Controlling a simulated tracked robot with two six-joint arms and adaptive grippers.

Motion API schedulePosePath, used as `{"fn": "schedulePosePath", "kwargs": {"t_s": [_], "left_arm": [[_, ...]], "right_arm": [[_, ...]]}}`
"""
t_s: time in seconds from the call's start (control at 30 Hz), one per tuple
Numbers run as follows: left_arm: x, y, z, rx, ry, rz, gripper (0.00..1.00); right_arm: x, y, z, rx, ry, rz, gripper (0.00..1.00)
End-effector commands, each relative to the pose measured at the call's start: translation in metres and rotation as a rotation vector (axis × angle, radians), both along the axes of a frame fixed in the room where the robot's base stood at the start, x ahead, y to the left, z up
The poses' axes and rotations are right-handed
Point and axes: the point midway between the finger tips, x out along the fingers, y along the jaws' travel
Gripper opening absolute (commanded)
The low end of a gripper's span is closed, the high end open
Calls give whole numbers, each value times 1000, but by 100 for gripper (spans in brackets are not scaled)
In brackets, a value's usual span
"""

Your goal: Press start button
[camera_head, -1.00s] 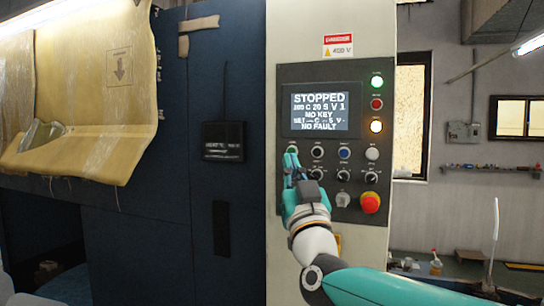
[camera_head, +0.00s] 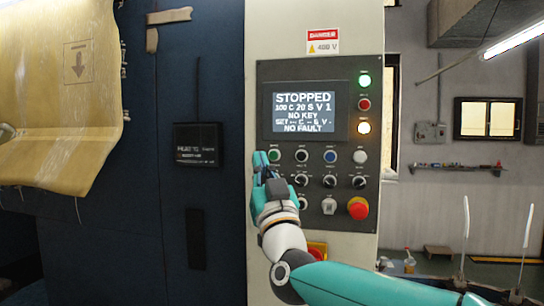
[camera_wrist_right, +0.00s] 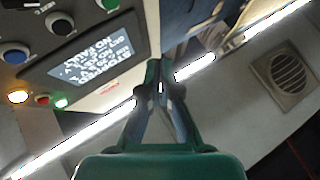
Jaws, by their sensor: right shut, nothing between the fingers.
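The control panel (camera_head: 345,205) is upright on a pale cabinet. Its screen (camera_head: 303,112) reads STOPPED, NO KEY and NO FAULT. A green button (camera_head: 274,156) is at the left end of the upper button row. My right gripper (camera_head: 262,158) is shut and empty, its tips just left of the green button in the head view; whether they touch the panel I cannot tell. In the right wrist view the shut gripper (camera_wrist_right: 160,80) points past the panel's edge, and the green button (camera_wrist_right: 108,4) is at the top.
Black, blue (camera_head: 330,156) and white buttons continue the row, with knobs below. A red emergency knob (camera_head: 358,208) is at the lower right. Green, red and amber lamps line the panel's right side. A dark blue cabinet (camera_head: 100,230) stands left, with a yellowish sheet (camera_head: 60,120).

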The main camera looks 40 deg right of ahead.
Motion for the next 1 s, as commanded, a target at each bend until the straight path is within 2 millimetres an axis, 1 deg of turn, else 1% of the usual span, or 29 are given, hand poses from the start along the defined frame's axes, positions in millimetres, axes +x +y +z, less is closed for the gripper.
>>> {"fn": "schedulePosePath", "kwargs": {"t_s": [0.37,0.5,0.7,1.0], "left_arm": [[0,0,21,0,0,0,40],[0,0,19,0,0,0,40],[0,0,19,0,0,0,40],[0,0,19,0,0,0,40]], "right_arm": [[33,-38,2,-1,3,-3,0],[42,-49,0,0,1,-1,0],[49,-56,0,0,1,1,0],[50,-57,0,1,1,1,0]]}}
